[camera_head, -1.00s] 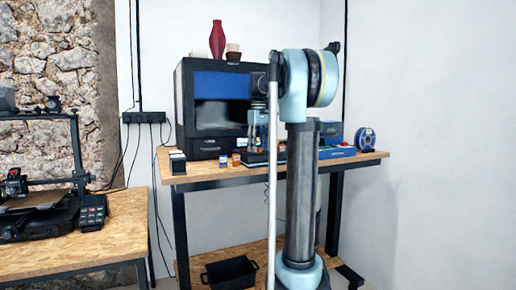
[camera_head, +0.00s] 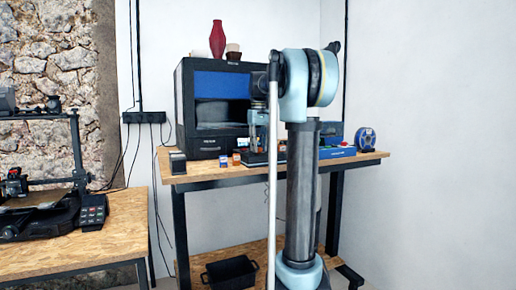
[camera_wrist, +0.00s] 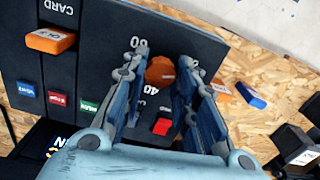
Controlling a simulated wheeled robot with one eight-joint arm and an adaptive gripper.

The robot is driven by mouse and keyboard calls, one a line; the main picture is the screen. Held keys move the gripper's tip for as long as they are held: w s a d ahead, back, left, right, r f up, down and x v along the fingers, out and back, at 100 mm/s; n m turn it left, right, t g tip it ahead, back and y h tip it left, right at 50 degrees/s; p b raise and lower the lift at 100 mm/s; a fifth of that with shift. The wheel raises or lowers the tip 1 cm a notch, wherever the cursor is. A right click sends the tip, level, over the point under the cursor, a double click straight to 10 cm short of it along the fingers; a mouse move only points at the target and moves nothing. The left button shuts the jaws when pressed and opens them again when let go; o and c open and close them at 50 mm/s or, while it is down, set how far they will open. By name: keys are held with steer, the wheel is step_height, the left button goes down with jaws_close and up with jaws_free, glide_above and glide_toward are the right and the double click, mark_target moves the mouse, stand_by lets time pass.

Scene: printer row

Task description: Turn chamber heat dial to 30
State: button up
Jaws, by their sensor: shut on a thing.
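The orange chamber heat dial (camera_wrist: 159,71) sits on a dark control panel (camera_wrist: 105,45) in the wrist view. White numbers 60 and 40 show beside it. Its pointer mark is not clear to me. My gripper (camera_wrist: 161,58) reaches down over the panel with one blue-grey finger on each side of the dial, shut on it. In the head view my gripper (camera_head: 258,132) points down at the panel (camera_head: 262,158) on the rear bench, and the dial is hidden there.
The panel also bears an orange slider (camera_wrist: 50,40), a red switch (camera_wrist: 162,126) and blue, red and green buttons. A blue block (camera_wrist: 250,95) lies beside it. A black printer (camera_head: 212,110) stands behind; a blue spool (camera_head: 365,139) stands right.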

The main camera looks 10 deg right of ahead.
steer(key=m, duration=0.4)
steer(key=shift+m, duration=0.3)
steer(key=shift+w+m, duration=0.1)
steer(key=shift+m, duration=2.2)
steer(key=o, duration=1.1)
step_height(320, 180, up, 12)
steer(key=shift+f, duration=0.1)
